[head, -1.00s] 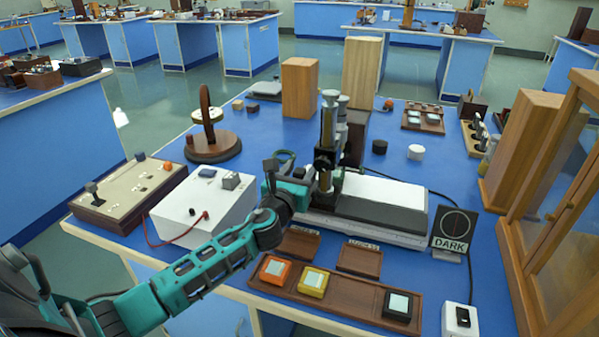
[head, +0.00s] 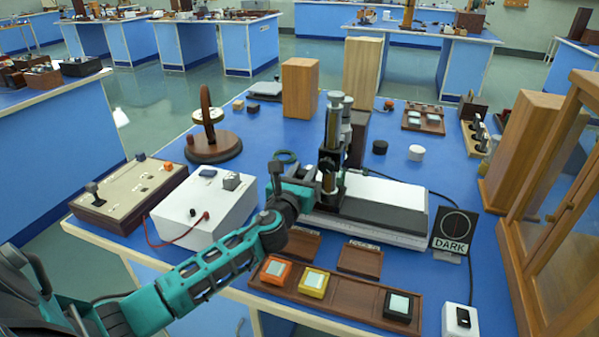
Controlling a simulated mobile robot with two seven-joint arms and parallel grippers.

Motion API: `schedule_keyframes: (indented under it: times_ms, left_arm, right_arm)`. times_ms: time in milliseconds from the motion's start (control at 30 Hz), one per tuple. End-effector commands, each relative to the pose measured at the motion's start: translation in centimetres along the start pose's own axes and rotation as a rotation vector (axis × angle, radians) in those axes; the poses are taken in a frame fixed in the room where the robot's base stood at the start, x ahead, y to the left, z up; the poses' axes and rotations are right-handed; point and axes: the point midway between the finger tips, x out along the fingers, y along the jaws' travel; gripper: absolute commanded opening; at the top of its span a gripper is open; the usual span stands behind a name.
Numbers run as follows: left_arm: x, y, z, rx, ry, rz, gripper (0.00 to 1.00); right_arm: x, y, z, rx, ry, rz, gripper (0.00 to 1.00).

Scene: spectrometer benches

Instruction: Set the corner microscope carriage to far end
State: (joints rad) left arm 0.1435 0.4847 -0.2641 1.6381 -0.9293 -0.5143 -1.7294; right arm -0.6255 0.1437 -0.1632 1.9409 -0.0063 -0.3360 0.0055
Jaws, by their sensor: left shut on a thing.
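My left gripper (head: 314,184) reaches in from the left at the foot of the microscope and is shut on the carriage. The exact contact between fingertips and carriage is partly hidden by the gripper and the dark column. The rail continues to the right of the carriage. My right gripper is not in view.
A white box (head: 205,208) and a switch panel (head: 130,190) stand to the left. A wooden tray (head: 335,292) with coloured blocks lies in front. A DARK sign (head: 453,230) stands by the base's right end, and a wooden cabinet (head: 560,190) is at right.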

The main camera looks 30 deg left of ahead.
Motion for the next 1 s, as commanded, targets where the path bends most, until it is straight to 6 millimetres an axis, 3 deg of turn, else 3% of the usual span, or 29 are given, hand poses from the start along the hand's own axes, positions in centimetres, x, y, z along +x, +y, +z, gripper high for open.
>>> schedule_keyframes:
  times_ms: [400,533,733,1000]
  left_arm:
    - [-0.2,-10.8,0.1,-0.008,0.0,-0.016,0.0]
    - [-0.2,-13.6,0.1,-0.007,0.0,-0.014,0.0]
    - [-0.2,-16.2,0.0,-0.004,0.0,-0.011,0.0]
    - [-0.2,-17.2,0.1,-0.003,-0.001,-0.011,0.0]
  right_arm:
    - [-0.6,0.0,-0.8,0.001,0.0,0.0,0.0]
    - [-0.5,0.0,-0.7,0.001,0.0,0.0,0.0]
    - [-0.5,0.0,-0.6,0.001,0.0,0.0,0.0]
    - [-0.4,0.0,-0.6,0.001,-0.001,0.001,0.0]
